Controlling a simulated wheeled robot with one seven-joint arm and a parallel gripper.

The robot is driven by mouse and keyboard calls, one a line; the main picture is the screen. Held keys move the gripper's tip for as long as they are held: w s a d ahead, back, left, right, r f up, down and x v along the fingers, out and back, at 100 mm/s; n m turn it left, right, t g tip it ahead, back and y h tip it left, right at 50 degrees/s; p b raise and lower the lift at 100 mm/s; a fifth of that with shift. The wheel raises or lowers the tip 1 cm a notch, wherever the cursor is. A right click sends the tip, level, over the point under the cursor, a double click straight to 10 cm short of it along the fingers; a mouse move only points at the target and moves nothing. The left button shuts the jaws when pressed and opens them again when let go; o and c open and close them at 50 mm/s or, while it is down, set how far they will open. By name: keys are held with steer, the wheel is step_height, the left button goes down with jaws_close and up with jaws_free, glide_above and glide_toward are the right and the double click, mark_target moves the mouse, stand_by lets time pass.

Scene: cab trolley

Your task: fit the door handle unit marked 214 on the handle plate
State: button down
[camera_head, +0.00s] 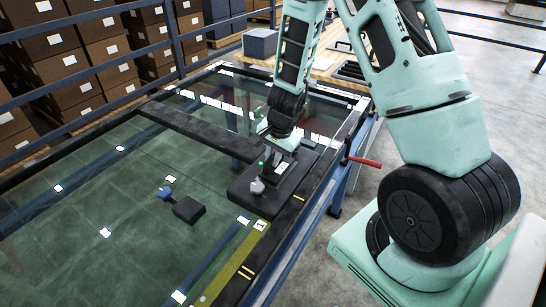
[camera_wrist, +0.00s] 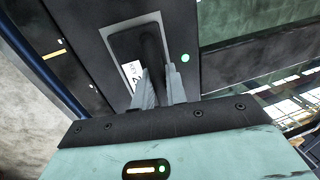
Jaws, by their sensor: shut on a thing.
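My gripper (camera_head: 278,152) is over the black handle plate (camera_head: 240,190) at the near right corner of the glass-topped frame. It is shut on a black door handle unit (camera_wrist: 126,45), with the two grey fingers (camera_wrist: 158,88) on either side of its grip bar in the wrist view. A white label (camera_wrist: 132,72) on the unit is partly hidden, so I cannot read its full number. The unit appears within a pale grey outline on the plate (camera_wrist: 185,25); I cannot tell whether it is fully seated.
A black block (camera_head: 188,209) and a blue knob (camera_head: 165,193) lie on the glass to the left. A red lever (camera_head: 365,162) sticks out from the frame's right side. Stacked boxes stand behind the blue rail.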

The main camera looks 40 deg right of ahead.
mark_target(283, 170)
steer(key=c, duration=1.3)
jaws_free()
steer(key=shift+c, duration=0.2)
steer(key=shift+r, duration=0.1)
steer(key=s+r+p, duration=0.1)
steer(key=r+p, duration=0.1)
steer(key=r, duration=0.6)
steer(key=s+d+r+p, duration=0.1)
steer(key=s+r+p, duration=0.1)
steer(key=r, duration=0.7)
steer(key=shift+p, duration=0.65)
steer(key=s+a+r+n+g+y, duration=0.1)
steer(key=s+a+r+n, duration=0.15)
steer(key=a+n, duration=0.45)
steer(key=s+a+r+n, duration=0.2)
steer(key=s+a, duration=0.2)
steer(key=a, duration=0.6)
steer(key=s+a+r+n, duration=0.1)
steer(key=s+a+n, duration=0.3)
steer(key=s+n, duration=0.2)
steer(key=s+a+r+n+g+h, duration=0.1)
steer(key=s+a+n, duration=0.3)
steer(key=s+n, duration=0.2)
steer(key=s, duration=0.2)
steer(key=shift+s+a+r+n, duration=0.25)
steer(key=shift+s+r+n, duration=0.1)
steer(key=shift+s+n, duration=0.05)
